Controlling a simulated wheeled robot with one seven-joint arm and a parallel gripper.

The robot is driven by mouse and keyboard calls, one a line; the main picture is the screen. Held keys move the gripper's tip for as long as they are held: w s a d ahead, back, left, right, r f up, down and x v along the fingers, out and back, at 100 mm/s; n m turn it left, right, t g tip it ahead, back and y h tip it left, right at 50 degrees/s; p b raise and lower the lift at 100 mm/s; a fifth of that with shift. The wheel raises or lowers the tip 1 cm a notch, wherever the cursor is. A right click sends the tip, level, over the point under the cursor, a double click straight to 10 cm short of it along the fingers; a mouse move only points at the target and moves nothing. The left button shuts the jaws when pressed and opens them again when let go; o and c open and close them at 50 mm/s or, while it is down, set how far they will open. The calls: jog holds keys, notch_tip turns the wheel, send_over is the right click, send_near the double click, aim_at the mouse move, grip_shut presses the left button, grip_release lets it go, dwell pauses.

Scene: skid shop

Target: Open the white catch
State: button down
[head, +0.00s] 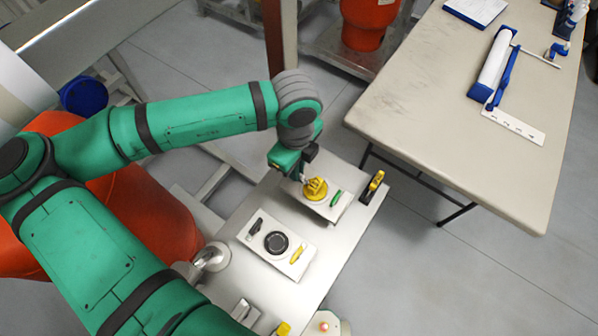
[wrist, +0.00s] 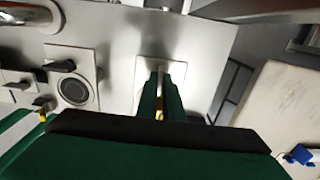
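I cannot pick out a white catch with certainty in either view. My gripper (head: 303,178) points down at a white plate (head: 335,212) on the bench, close above or against a yellow knob (head: 316,190). In the wrist view my two green fingers (wrist: 161,78) stand over this plate with a narrow gap between them. A little yellow shows in that gap. The fingers hide much of the plate, and whether they touch or grip anything is unclear. A green handle (head: 336,198) lies on the plate, right of the knob.
A second white plate (head: 258,258) holds a black round knob (head: 276,243), a black lever (head: 256,226) and a yellow lever (head: 297,254). A yellow-black part (head: 373,184) stands at the bench's right edge. A beige table (head: 440,110) is at the right, with floor between.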

jog(key=shift+m, duration=3.5)
jog(key=shift+s+m, duration=0.1)
jog(key=shift+m, duration=1.6)
